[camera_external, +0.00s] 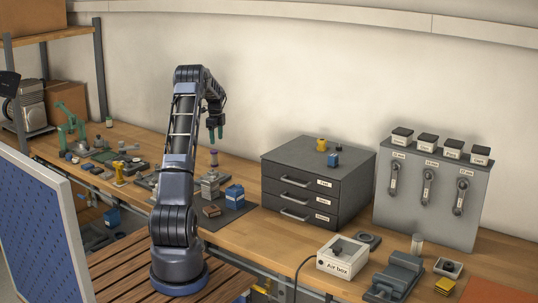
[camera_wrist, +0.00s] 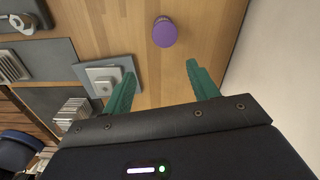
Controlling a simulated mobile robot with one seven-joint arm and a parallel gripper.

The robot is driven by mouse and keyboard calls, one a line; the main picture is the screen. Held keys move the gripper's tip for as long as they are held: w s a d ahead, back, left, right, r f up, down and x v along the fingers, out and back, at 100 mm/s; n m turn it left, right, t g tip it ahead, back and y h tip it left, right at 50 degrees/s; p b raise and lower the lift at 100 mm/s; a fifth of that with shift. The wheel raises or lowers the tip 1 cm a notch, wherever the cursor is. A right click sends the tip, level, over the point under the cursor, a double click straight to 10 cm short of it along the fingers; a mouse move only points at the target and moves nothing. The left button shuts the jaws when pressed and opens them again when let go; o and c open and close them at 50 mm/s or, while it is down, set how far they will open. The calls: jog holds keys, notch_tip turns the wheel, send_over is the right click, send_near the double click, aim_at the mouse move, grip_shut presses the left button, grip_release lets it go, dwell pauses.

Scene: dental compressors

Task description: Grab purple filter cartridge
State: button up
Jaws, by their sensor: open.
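The purple filter cartridge (camera_wrist: 164,32) shows in the wrist view as a round purple top near the upper middle, over the bare wood of the bench. In the external view a small purple upright thing (camera_external: 214,157), apparently the same cartridge, stands below my gripper (camera_external: 216,132). My gripper also shows in the wrist view (camera_wrist: 161,72), with its two green fingers apart and nothing between them. The cartridge lies just beyond the fingertips in that view, and the fingers do not touch it.
A grey square plate with a metal piece (camera_wrist: 104,78) lies left of the fingers. A grey drawer cabinet (camera_external: 318,181) stands to the right. The wall is behind the bench.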

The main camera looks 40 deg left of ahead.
aim_at(214, 151)
jog(key=a+f, duration=0.2)
jog(key=shift+a+f+m, duration=0.15)
jog(key=shift+f+m, duration=0.15)
jog(key=shift+f, duration=0.1)
notch_tip(214, 151, down, 5)
jog(key=shift+w+f, duration=0.1)
jog(key=shift+f, duration=0.05)
jog(key=shift+w+a+f, duration=0.15)
jog(key=shift+f, duration=1.15)
jog(key=shift+w+a+f, duration=0.15)
jog(key=shift+f, duration=1.15)
jog(key=c, duration=1.1)
